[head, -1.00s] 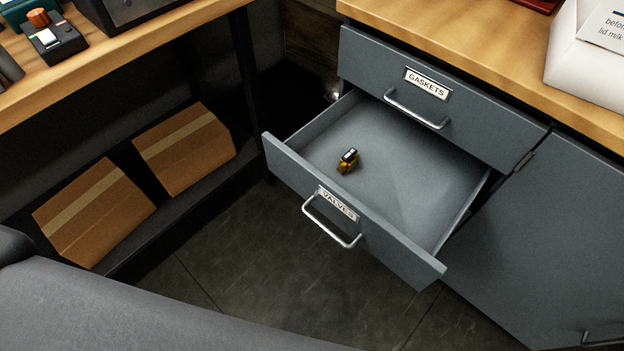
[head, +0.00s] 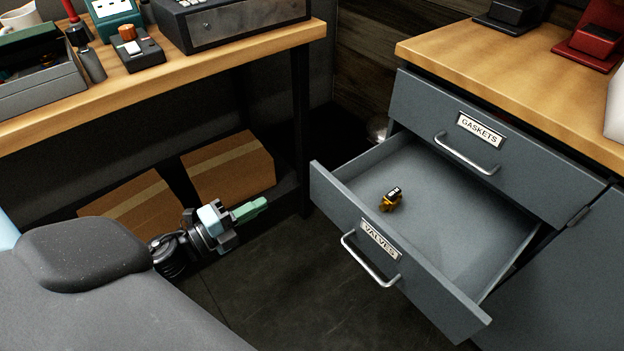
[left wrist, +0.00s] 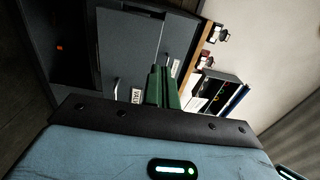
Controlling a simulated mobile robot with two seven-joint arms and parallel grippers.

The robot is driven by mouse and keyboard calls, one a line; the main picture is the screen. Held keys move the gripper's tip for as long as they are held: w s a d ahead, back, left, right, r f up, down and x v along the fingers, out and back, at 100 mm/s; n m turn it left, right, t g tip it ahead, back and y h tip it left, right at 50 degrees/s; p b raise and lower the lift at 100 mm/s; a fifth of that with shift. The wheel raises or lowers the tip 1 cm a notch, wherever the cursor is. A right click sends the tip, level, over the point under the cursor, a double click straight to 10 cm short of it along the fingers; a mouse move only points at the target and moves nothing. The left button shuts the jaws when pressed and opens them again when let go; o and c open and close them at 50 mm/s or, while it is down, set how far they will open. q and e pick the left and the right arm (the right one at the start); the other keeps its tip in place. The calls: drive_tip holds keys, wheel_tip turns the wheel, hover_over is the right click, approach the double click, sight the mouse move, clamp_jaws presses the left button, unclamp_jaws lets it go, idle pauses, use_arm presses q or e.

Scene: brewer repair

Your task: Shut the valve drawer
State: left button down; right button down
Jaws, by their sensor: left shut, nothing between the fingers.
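The valve drawer (head: 340,200) is pulled well out of the grey cabinet, below the drawer labelled GASKETS. Its front carries a VALVES label (head: 379,240) and a metal bar handle (head: 368,262). A small brass-and-black valve (head: 391,199) lies on the drawer floor. My left gripper (head: 262,203) is shut and empty, in the air to the left of the drawer front, apart from it. In the left wrist view its green fingers (left wrist: 161,88) are together, with the VALVES label (left wrist: 136,96) beyond them. My right gripper is not in view.
The gaskets drawer (head: 450,125) above is shut. A wooden workbench (head: 140,85) with tools stands at the left, with cardboard boxes (head: 228,168) on its lower shelf. The dark floor (head: 290,285) between my left gripper and the drawer is clear.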

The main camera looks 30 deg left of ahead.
sight(319, 171)
use_arm(q)
drive_tip(key=x, duration=1.4)
drive_tip(key=shift+f, duration=0.1)
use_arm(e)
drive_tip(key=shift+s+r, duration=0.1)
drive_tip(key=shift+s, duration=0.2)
use_arm(q)
drive_tip(key=shift+w, duration=0.1)
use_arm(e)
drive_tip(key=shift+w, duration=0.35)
